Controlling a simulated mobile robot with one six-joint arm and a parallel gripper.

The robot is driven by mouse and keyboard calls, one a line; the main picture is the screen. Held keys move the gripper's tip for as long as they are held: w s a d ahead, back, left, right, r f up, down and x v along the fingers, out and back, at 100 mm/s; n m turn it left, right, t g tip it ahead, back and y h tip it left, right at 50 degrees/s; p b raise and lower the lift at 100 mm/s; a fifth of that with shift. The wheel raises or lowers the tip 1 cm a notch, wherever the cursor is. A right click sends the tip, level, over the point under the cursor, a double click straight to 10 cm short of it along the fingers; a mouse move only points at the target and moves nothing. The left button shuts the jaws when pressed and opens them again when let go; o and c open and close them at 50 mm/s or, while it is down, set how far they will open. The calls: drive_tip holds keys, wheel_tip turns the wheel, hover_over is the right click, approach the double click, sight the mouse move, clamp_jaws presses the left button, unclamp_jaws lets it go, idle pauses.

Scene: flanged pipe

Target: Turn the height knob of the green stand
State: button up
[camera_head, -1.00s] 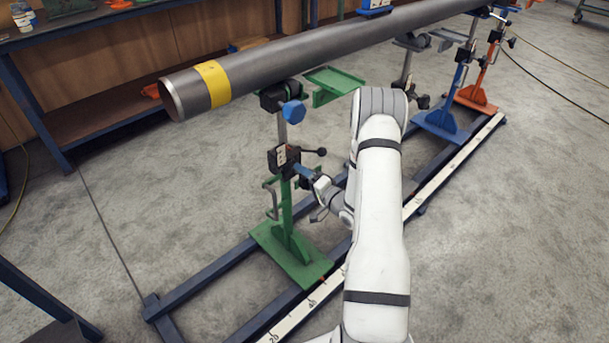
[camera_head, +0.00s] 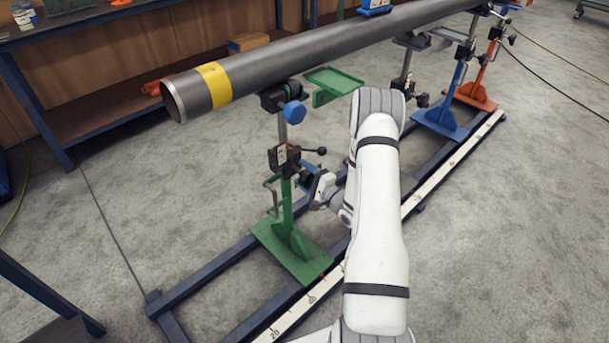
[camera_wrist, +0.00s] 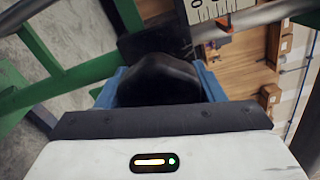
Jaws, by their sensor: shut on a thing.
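The green stand (camera_head: 287,215) stands upright on the rail frame, its head under the near end of the grey pipe (camera_head: 300,59). A black clamp block with a lever sits partway up its post. My gripper (camera_head: 309,178) is beside this block, on its right side. In the wrist view the black height knob (camera_wrist: 160,80) lies between the blue fingers of my gripper (camera_wrist: 158,88), which is shut on it. The knob is mostly hidden in the head view. A blue knob (camera_head: 294,112) sits higher up, near the pipe.
A small green tray (camera_head: 332,82) juts out right of the stand's head. The blue stand (camera_head: 442,117) and orange stand (camera_head: 478,92) stand farther along the rail frame (camera_head: 225,272). A workbench (camera_head: 90,23) is behind.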

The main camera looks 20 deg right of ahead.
sight(312, 180)
idle(0.3)
drive_tip(key=o, duration=1)
drive_tip(key=shift+p+v, duration=0.3)
drive_tip(key=shift+v, duration=3.6)
